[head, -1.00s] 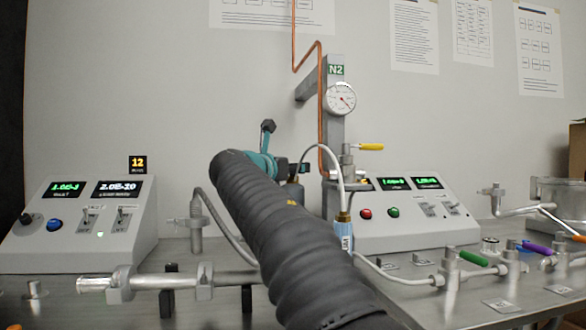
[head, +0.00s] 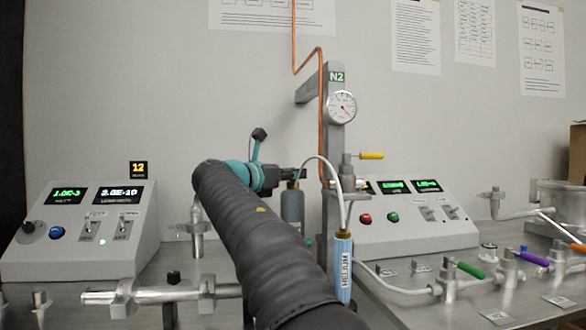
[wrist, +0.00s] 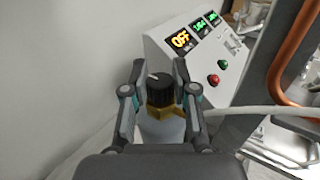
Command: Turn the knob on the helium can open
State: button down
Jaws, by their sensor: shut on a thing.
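In the wrist view a pale grey can (wrist: 164,128) stands upright with a brass valve collar (wrist: 161,108) and a black knob (wrist: 159,87) on top. The knob has a short white mark on its upper face. My gripper (wrist: 159,78) is shut on the knob, one finger on each side. In the head view my gripper (head: 291,174) is over the grey can (head: 292,207), partly behind my arm. A white hose (head: 325,165) runs from near the can to a blue cylinder (head: 343,268) labelled HELIUM. The grey can's own label is not visible.
A copper pipe and grey post (head: 335,130) with a gauge (head: 341,107) stand just right of the can. Control boxes stand at left (head: 85,235) and right (head: 410,220). Steel piping with coloured valve handles (head: 470,270) lies at the right front. The wall is behind.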

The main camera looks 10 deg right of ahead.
dwell(0.3)
jog(key=c, duration=0.9)
grip_release()
jog(key=shift+a, duration=0.1)
jog(key=v, duration=1.2)
